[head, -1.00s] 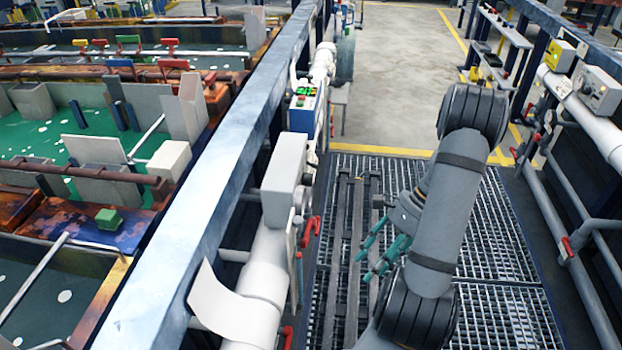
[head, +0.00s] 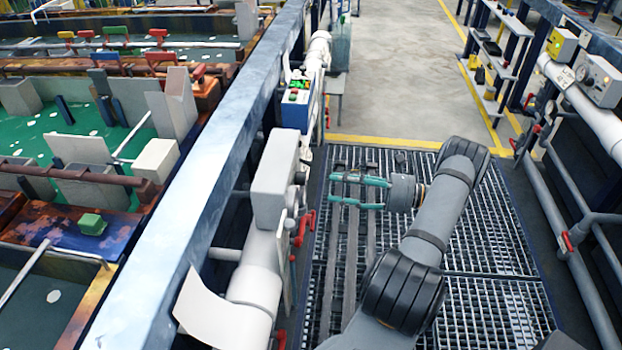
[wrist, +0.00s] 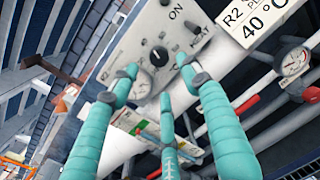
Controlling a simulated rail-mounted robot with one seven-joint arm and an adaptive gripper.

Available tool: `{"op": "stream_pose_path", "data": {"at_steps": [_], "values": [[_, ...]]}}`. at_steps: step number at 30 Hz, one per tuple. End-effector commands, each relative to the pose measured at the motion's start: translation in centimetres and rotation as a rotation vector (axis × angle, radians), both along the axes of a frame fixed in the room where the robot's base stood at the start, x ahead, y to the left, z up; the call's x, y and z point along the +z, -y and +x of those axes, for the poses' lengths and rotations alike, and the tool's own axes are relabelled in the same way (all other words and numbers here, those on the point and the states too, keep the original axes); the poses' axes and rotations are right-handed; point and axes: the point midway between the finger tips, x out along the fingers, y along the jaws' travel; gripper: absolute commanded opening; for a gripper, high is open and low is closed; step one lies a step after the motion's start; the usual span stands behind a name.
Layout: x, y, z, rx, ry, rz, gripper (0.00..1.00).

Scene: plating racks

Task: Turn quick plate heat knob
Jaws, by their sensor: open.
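A grey control box (head: 275,180) is fixed on the pipe beside the rail in the head view; its panel faces right, mostly hidden there. The small lettering is hard to read, so I cannot tell which knob is quick plate heat. My gripper (head: 334,190) is open and empty, its teal fingers pointing left toward the box, apart from it. Its fingers also show in the wrist view (wrist: 157,78).
A white "R2 40 °C" sign (wrist: 258,15) is beside the panel. Red valve handles (head: 304,228) and a pipe (head: 255,275) lie below the box. The grated walkway (head: 480,235) under my arm is mostly clear.

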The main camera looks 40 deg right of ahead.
Motion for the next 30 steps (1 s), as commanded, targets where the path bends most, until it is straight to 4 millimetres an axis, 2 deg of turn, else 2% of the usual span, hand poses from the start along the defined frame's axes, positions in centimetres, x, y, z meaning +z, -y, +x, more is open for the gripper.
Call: {"op": "stream_pose_path", "data": {"at_steps": [6, 12, 25, 30], "values": [[0.3, -2.7, 3.3, 0.004, -0.002, 0.001, 0.47], [0.2, -4.4, 5.4, 0.003, -0.002, 0.000, 0.47], [0.0, -4.9, 6.2, 0.001, -0.002, -0.002, 0.46], [0.0, -4.9, 6.2, 0.001, -0.001, -0.001, 0.36]]}}
